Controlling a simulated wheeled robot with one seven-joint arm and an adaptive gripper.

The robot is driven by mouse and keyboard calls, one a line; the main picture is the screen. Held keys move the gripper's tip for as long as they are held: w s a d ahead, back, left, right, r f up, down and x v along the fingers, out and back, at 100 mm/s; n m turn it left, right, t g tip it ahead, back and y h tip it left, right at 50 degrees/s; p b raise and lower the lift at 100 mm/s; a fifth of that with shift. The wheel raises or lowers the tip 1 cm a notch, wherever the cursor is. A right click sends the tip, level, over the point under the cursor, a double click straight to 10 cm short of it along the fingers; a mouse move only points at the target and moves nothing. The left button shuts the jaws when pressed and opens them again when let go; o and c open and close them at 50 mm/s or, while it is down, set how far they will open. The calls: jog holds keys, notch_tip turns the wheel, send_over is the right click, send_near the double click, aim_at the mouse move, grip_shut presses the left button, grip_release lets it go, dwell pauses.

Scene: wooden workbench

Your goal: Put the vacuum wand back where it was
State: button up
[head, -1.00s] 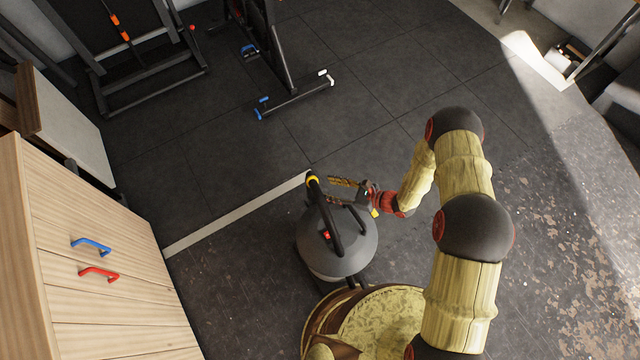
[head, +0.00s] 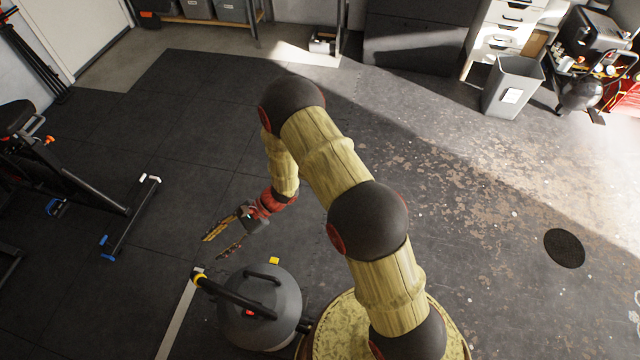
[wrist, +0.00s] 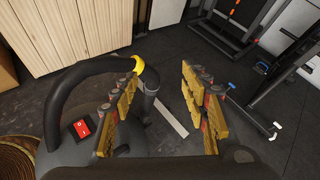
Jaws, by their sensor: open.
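The vacuum wand (head: 236,295) is a black tube with a yellow collar. It rests against the grey round vacuum (head: 262,330) at the bottom of the head view. In the wrist view the black wand and hose (wrist: 62,92) arch over the vacuum body, with the yellow collar near the left finger and a red switch below. My gripper (head: 222,242) is open and empty. In the head view it hangs just beyond the vacuum, apart from the wand. In the wrist view my gripper (wrist: 165,110) has its fingers spread with floor between them. The wand's lower end is partly hidden.
A black exercise machine (head: 90,195) stands at the left. A grey bin (head: 512,88) and white drawers (head: 505,35) stand at the back right. In the wrist view a wooden cabinet (wrist: 75,35) is behind the vacuum. The floor to the right is mostly clear.

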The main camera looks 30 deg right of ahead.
jog(key=s+d+r+n+h, duration=0.1)
jog(key=s+d+r+n, duration=0.15)
jog(key=r, duration=0.55)
jog(key=s+d+r+n+h, duration=0.1)
jog(key=d+r+n+h, duration=0.15)
jog(key=r, duration=0.45)
jog(key=s+d+r+n+h, duration=0.1)
jog(key=s+d+r+n, duration=0.15)
jog(key=r, duration=0.55)
jog(key=s+d+r+n+t+h, duration=0.3)
jog(key=s+d+r, duration=0.4)
jog(key=d, duration=0.3)
jog(key=s+d+r+n+t+h, duration=0.3)
jog(key=s+d+r+h, duration=0.2)
jog(key=d+r, duration=0.5)
jog(key=shift+s+d+t, duration=0.4)
jog(key=shift+s+d, duration=0.2)
jog(key=shift+s, duration=0.4)
jog(key=shift+a+n+h, duration=0.1)
jog(key=shift+n+h, duration=0.15)
